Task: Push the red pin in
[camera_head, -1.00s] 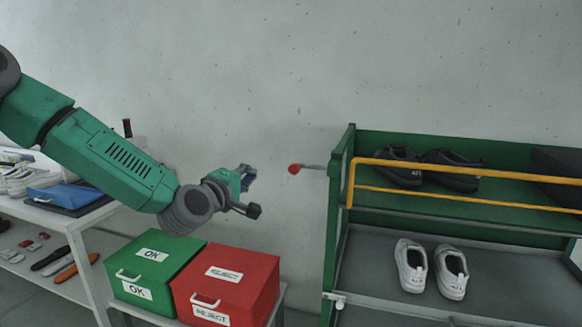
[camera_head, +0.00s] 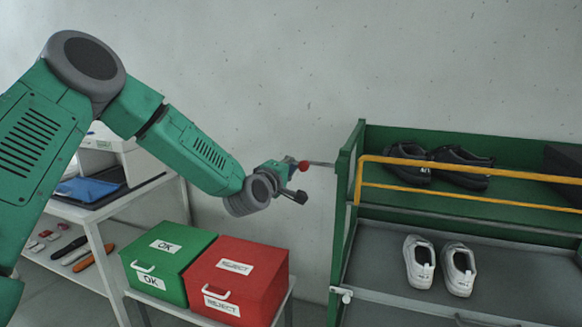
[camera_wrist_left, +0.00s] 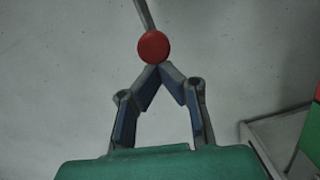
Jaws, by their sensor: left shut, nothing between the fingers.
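The red pin (camera_head: 304,166) is a round red knob on a thin grey rod that sticks out from the left end of the green rack (camera_head: 346,190). My left gripper (camera_head: 296,178) is at the knob, level with it, on its left side. In the left wrist view the red knob (camera_wrist_left: 153,47) sits just beyond the closed fingertips (camera_wrist_left: 159,68), with nothing between the fingers. The tips appear to meet the knob's lower edge; whether they touch it I cannot tell. The rod runs up and away behind the knob. My right gripper is not in view.
A green OK box (camera_head: 168,262) and a red REJECT box (camera_head: 238,280) stand on a low stand below my left gripper. The rack has a yellow rail (camera_head: 450,168), with dark shoes above and white shoes (camera_head: 440,266) below. A white shelf (camera_head: 110,215) stands at left.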

